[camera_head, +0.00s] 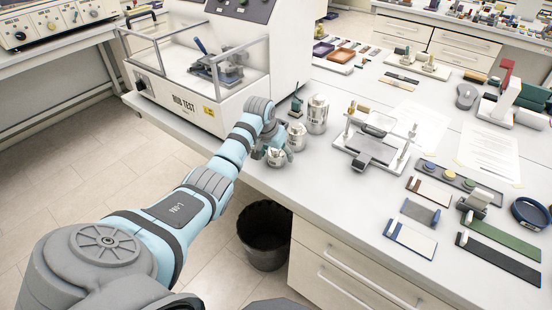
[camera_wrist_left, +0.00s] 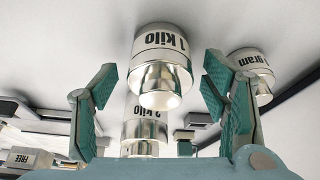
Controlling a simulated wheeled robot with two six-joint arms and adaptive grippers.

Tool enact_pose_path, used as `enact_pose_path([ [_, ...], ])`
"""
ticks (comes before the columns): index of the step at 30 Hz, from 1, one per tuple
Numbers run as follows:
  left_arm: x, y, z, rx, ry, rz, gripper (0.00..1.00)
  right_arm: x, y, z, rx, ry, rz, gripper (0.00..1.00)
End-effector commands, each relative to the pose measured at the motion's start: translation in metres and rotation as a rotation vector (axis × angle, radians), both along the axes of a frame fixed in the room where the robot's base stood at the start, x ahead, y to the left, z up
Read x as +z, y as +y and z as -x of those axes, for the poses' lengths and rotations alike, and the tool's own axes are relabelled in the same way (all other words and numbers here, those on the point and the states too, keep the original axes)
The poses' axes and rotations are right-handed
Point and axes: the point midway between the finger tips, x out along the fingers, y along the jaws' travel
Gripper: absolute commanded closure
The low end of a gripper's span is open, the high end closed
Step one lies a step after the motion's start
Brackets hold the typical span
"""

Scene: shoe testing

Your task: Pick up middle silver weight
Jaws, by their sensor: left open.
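Three silver weights stand in a row near the front edge of the table. The middle silver weight (camera_head: 297,137), marked "1 kilo", also shows in the left wrist view (camera_wrist_left: 161,55). The largest weight (camera_head: 317,115), marked "2 kilo", is behind it and partly hidden by it in the left wrist view (camera_wrist_left: 145,130). The smallest weight (camera_head: 276,157), its label ending in "gram", shows at the right of the left wrist view (camera_wrist_left: 252,68). My left gripper (camera_head: 275,142) is open beside the weights. Its fingers (camera_wrist_left: 159,85) appear on either side of the middle weight; contact is unclear.
The white rub test machine (camera_head: 190,108) stands left of the weights, close to my left arm. A metal fixture (camera_head: 373,147) is to their right. Samples and tools cover the right part of the table (camera_head: 310,190). A black bin (camera_head: 265,235) stands below the front edge.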

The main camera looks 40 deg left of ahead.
Motion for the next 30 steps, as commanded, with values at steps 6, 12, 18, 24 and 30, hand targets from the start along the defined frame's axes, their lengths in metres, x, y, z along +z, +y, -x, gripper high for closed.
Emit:
enact_pose_path([
  [6,0.0001,0.0003,-0.0005,-0.001,-0.001,-0.001,0.37,0.0004,-0.0001,-0.0003,0.0,0.0,0.0,0.6],
  [12,0.0003,0.0004,-0.0002,0.0,-0.001,-0.001,0.69,0.0006,-0.0004,-0.0003,0.0,-0.001,0.0,0.6],
  [18,0.0003,0.0004,-0.0002,0.0,-0.001,-0.001,1.0,0.0006,-0.0012,-0.0004,0.001,-0.001,0.002,0.6],
  [24,0.0019,0.0006,-0.0012,-0.001,-0.005,-0.002,1.0,0.0007,-0.0022,-0.0003,0.001,-0.001,0.003,0.6],
  [30,0.0047,0.0006,-0.0011,-0.001,-0.005,-0.002,1.0,0.0013,-0.0023,-0.0003,0.001,-0.001,0.003,0.6],
])
